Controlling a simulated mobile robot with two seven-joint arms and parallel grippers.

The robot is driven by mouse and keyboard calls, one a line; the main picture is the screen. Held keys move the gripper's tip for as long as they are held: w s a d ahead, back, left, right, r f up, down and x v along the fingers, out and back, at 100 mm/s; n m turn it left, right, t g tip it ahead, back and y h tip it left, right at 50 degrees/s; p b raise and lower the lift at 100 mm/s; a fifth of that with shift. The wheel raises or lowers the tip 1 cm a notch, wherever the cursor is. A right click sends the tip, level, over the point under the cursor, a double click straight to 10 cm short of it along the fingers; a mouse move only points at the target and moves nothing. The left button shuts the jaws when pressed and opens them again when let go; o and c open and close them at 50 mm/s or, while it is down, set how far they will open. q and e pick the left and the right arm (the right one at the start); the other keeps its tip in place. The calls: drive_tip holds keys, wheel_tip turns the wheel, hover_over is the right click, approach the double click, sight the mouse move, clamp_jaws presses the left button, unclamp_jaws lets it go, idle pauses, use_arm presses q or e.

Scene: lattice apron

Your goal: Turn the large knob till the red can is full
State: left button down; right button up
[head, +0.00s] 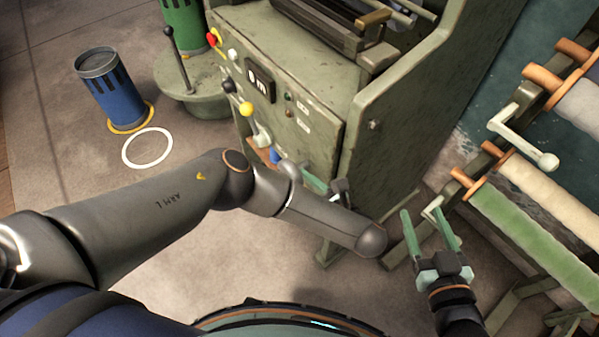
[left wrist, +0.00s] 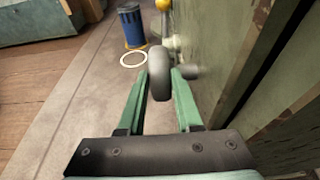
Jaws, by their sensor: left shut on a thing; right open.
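A large grey round knob (left wrist: 158,62) on a short shaft sticks out from the machine's side in the left wrist view. My left gripper (head: 312,179) is shut on this knob, with one green finger on each side of it. In the head view, my left forearm covers part of that area. My right gripper (head: 430,232) is open and empty, right of the machine, near the rack of rolls. I see no red can in either view. A blue can (head: 113,92) stands on a yellow floor ring, and a green can (head: 186,25) stands behind it.
The green-grey machine (head: 320,75) carries a small display (head: 260,80), a red knob (head: 213,38) and a yellow-tipped lever (head: 246,109). An empty white ring (head: 147,148) lies on the floor. A rack with rolls (head: 535,220) and a crank stands at right.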

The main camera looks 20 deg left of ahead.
use_arm(q)
drive_tip(key=shift+d+f+t+y, duration=0.15)
drive_tip(key=shift+t+y, duration=0.25)
drive_tip(key=shift+s+f+y, duration=0.1)
drive_tip(key=shift+f+y, duration=0.1)
drive_tip(key=shift+y, duration=0.1)
use_arm(e)
drive_tip(key=shift+s+f, duration=0.1)
drive_tip(key=shift+f, duration=0.2)
use_arm(q)
drive_tip(key=shift+f+t, duration=0.1)
drive_tip(key=shift+t, duration=0.2)
drive_tip(key=c, duration=0.6)
unclamp_jaws()
use_arm(e)
drive_tip(key=shift+r, duration=0.1)
